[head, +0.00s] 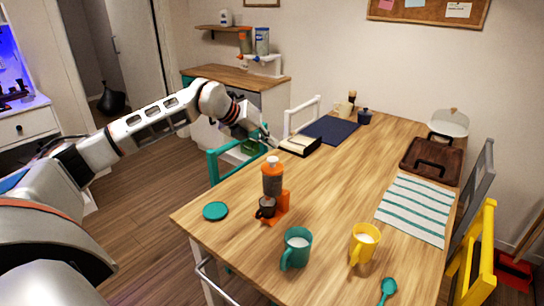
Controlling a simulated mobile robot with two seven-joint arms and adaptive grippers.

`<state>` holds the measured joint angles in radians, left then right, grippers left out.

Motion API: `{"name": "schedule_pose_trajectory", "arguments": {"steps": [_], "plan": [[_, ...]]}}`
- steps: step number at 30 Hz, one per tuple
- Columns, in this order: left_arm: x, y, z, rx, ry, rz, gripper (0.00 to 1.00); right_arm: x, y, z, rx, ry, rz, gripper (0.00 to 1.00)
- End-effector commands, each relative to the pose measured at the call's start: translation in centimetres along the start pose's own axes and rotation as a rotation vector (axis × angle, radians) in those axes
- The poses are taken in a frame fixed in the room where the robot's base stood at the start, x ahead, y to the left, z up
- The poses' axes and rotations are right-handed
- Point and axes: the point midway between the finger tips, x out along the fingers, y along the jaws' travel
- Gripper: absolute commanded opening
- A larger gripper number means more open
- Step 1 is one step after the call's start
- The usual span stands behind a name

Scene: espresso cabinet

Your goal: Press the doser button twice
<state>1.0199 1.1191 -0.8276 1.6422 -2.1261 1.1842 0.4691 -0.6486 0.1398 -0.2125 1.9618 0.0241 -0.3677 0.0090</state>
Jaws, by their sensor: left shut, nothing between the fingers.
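An orange doser (281,206) stands upright on the near left part of the wooden table. It has a dark see-through middle, an orange cap and a small pale knob on top. A small dark cup (266,207) sits at its foot. I cannot make out the button for certain. My left gripper (268,139) is shut and empty. In the picture it appears just above the doser's top, near the black book; whether it touches anything cannot be told. My right gripper is not in view.
On the table (340,194) are a teal lid (215,211), a teal mug (297,248), a yellow mug (364,243), a teal spoon (388,289), a black book (300,145) and a striped cloth (413,209). The table's middle is clear. Chairs stand around it.

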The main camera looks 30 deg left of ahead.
Motion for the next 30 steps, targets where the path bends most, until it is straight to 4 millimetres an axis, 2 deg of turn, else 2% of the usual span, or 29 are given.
{"name": "schedule_pose_trajectory", "arguments": {"steps": [1, 9, 30], "plan": [[-0.6, -0.5, 0.5, 0.0, -0.001, -0.001, 0.0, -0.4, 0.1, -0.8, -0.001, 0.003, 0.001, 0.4], [-2.1, -1.5, 1.5, 0.0, 0.0, 0.0, 0.0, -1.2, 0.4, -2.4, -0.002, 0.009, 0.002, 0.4], [-2.0, -1.4, 1.4, 0.0, 0.001, 0.0, 0.0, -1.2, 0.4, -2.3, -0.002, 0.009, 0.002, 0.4]]}}
